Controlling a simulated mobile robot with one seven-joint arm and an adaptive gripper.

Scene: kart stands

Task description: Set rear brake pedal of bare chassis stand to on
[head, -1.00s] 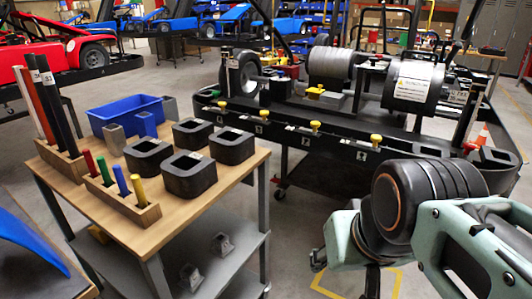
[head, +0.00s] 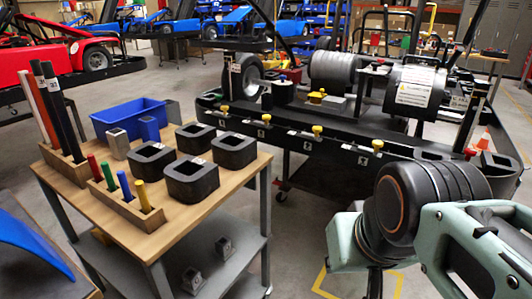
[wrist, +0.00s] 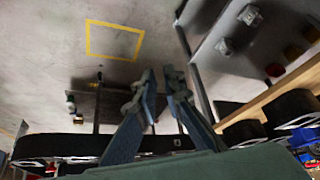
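The black chassis stand (head: 330,134) is across the upper right of the head view, with a wheel (head: 244,76), grey drum (head: 333,69) and black cylinder (head: 415,90) on it. Yellow knobs (head: 317,131) line its near edge above small white icons. A red knob (head: 470,153) is at its right end. I cannot tell which part is the rear brake pedal. In the wrist view my gripper (wrist: 160,78) points over the floor, holding nothing visible. Its fingertips are close together with a narrow gap. In the head view my arm mostly hides it, in front of the stand.
A wooden-topped cart (head: 150,215) at left carries a blue bin (head: 128,117), black hollow blocks (head: 191,181) and coloured rods in racks. A yellow floor square (wrist: 113,40) lies below. Floor shows between cart and stand.

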